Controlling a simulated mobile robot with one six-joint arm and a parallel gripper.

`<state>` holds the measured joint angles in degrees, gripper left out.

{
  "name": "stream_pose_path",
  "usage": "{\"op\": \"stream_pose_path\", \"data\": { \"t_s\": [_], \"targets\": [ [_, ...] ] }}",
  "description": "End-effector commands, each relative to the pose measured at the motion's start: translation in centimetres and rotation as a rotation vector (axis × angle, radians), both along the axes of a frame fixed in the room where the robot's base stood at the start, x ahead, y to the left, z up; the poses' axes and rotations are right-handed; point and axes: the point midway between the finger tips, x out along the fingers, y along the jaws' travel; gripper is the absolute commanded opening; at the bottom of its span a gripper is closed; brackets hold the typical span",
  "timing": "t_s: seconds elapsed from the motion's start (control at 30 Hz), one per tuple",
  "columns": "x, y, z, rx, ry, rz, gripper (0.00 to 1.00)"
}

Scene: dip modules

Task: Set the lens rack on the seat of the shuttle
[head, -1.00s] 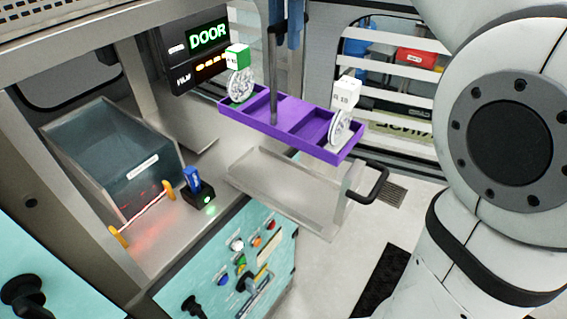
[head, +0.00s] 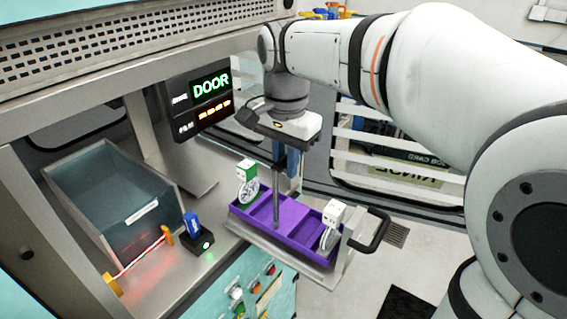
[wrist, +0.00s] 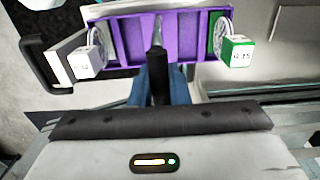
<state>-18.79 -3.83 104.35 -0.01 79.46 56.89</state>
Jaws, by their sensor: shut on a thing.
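The lens rack (head: 300,236) is a purple compartmented tray with a tall dark post. A lens disc with a green-and-white tag block (head: 247,170) stands at its left end, and one with a white tag block (head: 334,211) at its right end. My gripper (head: 287,163), with blue fingers, is shut on the post; the wrist view shows the fingers (wrist: 158,83) around it and the rack (wrist: 184,36) beyond. The shuttle (head: 322,278) is a pale metal carrier with a black handle (head: 373,232). The rack is low over its seat, roughly level; I cannot tell whether they touch.
A grey bin (head: 70,172) stands on the counter at left, behind a yellow-ended bar. A blue item in a black holder (head: 198,240) with a green light is left of the shuttle. A lit DOOR display (head: 207,92) hangs behind. A control panel is below.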

Motion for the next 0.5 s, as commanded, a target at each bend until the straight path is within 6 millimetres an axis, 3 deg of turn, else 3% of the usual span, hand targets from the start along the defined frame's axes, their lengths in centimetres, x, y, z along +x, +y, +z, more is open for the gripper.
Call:
{"op": "stream_pose_path", "data": {
  "t_s": [0.17,0.5],
  "targets": [
    [0.0,0.0,-2.0,0.000,0.001,0.001,0.00],
    [0.0,0.0,-2.4,0.000,-0.001,0.001,0.00]
  ]
}}
